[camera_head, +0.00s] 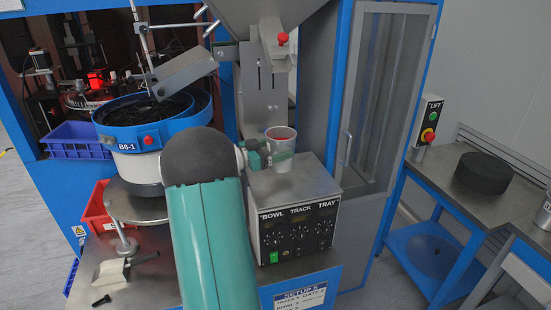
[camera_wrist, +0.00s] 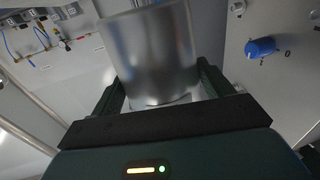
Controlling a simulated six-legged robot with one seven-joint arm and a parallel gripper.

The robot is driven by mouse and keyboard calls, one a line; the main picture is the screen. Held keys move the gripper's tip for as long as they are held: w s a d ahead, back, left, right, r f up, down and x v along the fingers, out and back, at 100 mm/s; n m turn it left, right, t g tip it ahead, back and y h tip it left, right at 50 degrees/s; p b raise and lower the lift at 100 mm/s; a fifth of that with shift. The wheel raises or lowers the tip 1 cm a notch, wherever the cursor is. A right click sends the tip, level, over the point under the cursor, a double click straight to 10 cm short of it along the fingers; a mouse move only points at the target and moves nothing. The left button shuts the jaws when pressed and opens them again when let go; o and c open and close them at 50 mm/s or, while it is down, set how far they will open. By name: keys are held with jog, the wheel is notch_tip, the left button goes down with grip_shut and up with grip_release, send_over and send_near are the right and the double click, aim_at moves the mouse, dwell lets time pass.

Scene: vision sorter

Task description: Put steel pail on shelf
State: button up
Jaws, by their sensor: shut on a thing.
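The steel pail (camera_head: 281,150) is a small grey metal cup shape, roughly upright, above or on the control box's top; I cannot tell if it touches. My gripper (camera_head: 268,158) is shut on it from the left side. A blue lower shelf (camera_head: 427,255) shows under the steel table at the right.
The control box (camera_head: 297,225) with knobs stands below the pail. A blue-rimmed bowl feeder (camera_head: 145,140) is at left, with red (camera_head: 97,210) and blue (camera_head: 75,142) bins. A glazed cabinet (camera_head: 372,110) stands behind. A dark round block (camera_head: 484,172) sits on the steel table (camera_head: 440,178).

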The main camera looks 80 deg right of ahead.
jog(key=shift+w+d+f, duration=0.1)
jog(key=shift+w+f, duration=0.1)
jog(key=shift+f, duration=1.5)
jog(key=shift+f, duration=0.1)
jog(key=o, duration=1.1)
jog(key=shift+f, duration=0.1)
jog(key=shift+o, duration=0.2)
jog(key=shift+r, duration=0.25)
jog(key=v, duration=1.2)
